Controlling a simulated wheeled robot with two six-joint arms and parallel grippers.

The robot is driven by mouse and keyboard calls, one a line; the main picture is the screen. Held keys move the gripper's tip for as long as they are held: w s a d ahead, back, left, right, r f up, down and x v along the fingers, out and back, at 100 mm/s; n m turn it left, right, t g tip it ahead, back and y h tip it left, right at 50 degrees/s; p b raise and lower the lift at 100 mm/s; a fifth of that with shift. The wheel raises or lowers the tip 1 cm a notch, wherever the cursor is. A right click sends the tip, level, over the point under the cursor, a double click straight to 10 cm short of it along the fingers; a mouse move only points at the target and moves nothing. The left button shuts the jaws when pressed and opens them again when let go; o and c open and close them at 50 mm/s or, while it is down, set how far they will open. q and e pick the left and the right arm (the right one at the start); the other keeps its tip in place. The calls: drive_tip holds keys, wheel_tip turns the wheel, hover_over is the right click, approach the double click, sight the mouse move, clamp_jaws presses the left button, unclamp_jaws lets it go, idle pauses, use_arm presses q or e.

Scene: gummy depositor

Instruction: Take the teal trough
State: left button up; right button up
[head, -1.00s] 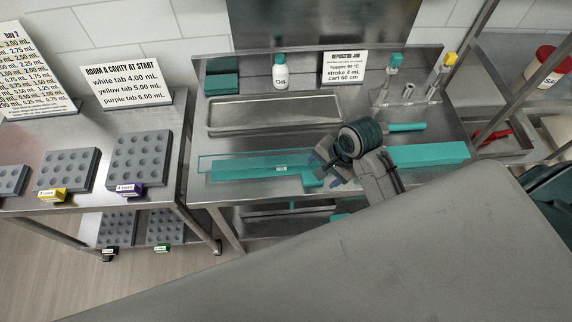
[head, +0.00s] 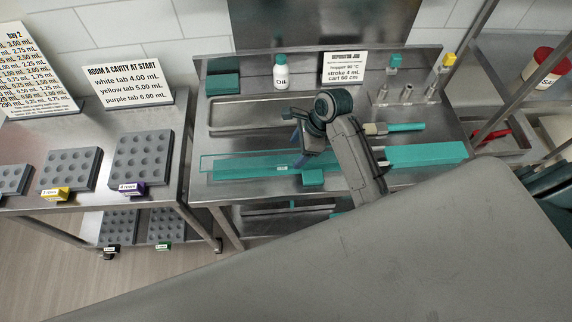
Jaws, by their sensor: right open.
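The teal trough (head: 245,168) is a long, narrow teal piece lying across the steel table, with a small white label near its middle. My right arm crosses in front of it and hides part of its middle. My right gripper (head: 298,146) is open and points down, above or just behind the trough near the label; I cannot tell whether it touches. A small teal block (head: 313,177) sits at the trough's front side below the gripper. My left gripper is not in view.
A steel tray (head: 240,118) lies behind the trough. An oil bottle (head: 280,72), a teal box (head: 222,84) and a job sign (head: 343,68) stand at the back. A teal-handled tool (head: 406,127) and metal nozzles (head: 407,93) are at the right. Moulds (head: 141,158) fill the left table.

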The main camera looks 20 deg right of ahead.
sight(288, 158)
drive_tip(key=p+x, duration=0.1)
drive_tip(key=x, duration=0.1)
drive_tip(key=p+x, duration=0.1)
drive_tip(key=x, duration=0.1)
drive_tip(key=shift+s+a, duration=0.1)
drive_tip(key=shift+a, duration=0.4)
drive_tip(key=shift+a+f, duration=0.1)
drive_tip(key=shift+f, duration=0.2)
drive_tip(key=c, duration=0.8)
drive_tip(key=shift+o, duration=0.2)
drive_tip(key=shift+r, duration=0.15)
